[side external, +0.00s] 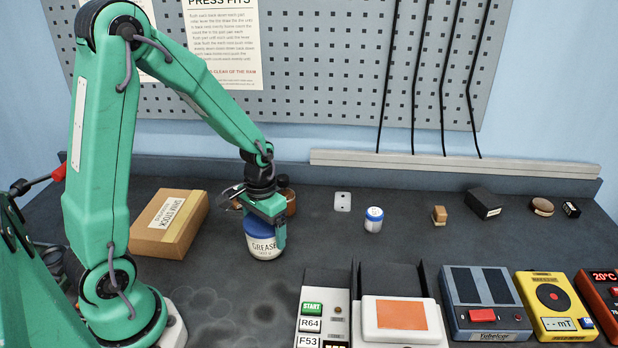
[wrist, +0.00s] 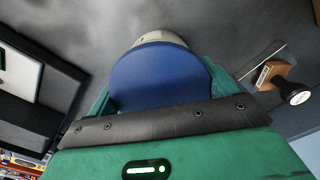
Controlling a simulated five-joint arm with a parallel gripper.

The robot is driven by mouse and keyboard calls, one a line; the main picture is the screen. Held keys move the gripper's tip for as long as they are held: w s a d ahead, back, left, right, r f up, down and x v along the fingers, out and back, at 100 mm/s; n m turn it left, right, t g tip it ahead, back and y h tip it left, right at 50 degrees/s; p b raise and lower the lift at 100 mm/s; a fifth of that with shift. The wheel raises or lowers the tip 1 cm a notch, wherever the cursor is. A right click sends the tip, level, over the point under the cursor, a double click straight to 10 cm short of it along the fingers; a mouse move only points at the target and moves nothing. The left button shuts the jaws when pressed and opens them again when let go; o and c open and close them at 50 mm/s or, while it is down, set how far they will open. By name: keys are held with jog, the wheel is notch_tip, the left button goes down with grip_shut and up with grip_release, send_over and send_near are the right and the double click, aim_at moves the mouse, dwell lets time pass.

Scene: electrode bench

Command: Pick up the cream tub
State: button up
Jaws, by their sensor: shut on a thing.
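The cream tub (side external: 264,252) has a pale body with a GREASE label and a blue lid. My gripper (side external: 268,216) points down over it and is shut on it, with a green jaw against its side. In the wrist view the blue lid (wrist: 160,78) fills the space between my green jaws, with a sliver of the pale body beyond it. The tub looks upright. I cannot tell whether its base touches the bench.
A cardboard box (side external: 170,224) lies to the left. Instruments, including a yellow meter (side external: 553,305), line the front right. The bench between is clear.

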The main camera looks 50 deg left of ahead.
jog(key=shift+r, duration=0.7)
notch_tip(320, 180, up, 2)
jog(key=shift+r, duration=0.1)
jog(key=s+d+r, duration=0.4)
jog(key=d+r, duration=0.3)
jog(key=d, duration=0.4)
jog(key=shift+a, duration=0.15)
